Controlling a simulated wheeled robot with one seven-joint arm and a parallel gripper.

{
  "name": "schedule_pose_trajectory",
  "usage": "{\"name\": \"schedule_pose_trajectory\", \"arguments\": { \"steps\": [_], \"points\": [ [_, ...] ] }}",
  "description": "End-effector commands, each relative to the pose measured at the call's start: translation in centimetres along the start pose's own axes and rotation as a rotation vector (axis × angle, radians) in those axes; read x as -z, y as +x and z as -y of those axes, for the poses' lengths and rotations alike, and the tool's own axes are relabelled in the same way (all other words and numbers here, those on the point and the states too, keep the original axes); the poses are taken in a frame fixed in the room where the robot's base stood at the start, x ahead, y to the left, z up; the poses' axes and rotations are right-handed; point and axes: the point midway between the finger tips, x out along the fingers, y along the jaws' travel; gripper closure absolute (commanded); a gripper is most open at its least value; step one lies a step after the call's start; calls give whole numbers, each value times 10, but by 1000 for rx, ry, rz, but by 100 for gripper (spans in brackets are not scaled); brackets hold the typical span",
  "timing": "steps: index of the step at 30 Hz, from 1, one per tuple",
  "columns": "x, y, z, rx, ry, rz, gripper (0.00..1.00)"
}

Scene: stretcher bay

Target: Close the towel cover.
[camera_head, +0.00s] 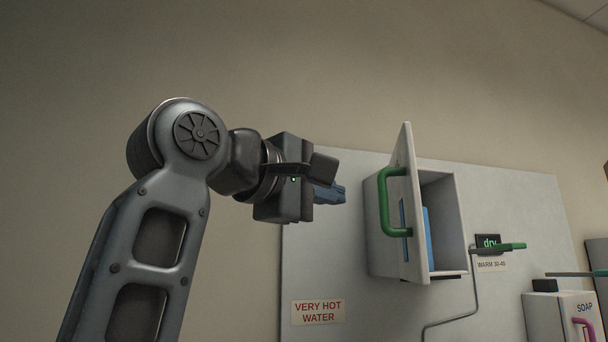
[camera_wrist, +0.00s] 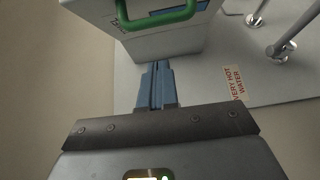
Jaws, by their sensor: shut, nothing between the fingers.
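The towel cover (camera_head: 405,160) is a pale door with a green handle (camera_head: 384,203), standing open on a white wall box. Blue contents (camera_head: 428,238) show inside the box. In the wrist view, the cover (camera_wrist: 172,42) and its green handle (camera_wrist: 158,20) are at the top, beyond the fingertips. My gripper (camera_head: 343,193) is shut and empty. In the head view it is left of the handle, apart from it. In the wrist view its blue fingers (camera_wrist: 157,66) are together, pointing toward the cover.
A white wall panel (camera_head: 330,250) carries a "VERY HOT WATER" label (camera_head: 318,312). A green-tipped lever (camera_head: 512,246) and a "dry" sign (camera_head: 488,240) are right of the box. A soap box (camera_head: 560,312) with a pink handle is at lower right.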

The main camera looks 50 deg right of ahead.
Motion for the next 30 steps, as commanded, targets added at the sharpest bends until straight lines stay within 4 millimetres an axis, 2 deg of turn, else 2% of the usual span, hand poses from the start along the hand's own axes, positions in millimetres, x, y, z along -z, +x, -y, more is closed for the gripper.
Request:
{"name": "schedule_pose_trajectory", "arguments": {
  "steps": [3,9,30],
  "points": [
    [-6,19,-3,0,2,3,100],
    [-23,36,-2,0,1,1,100],
    [-32,45,1,1,2,-12,100]
  ]
}}
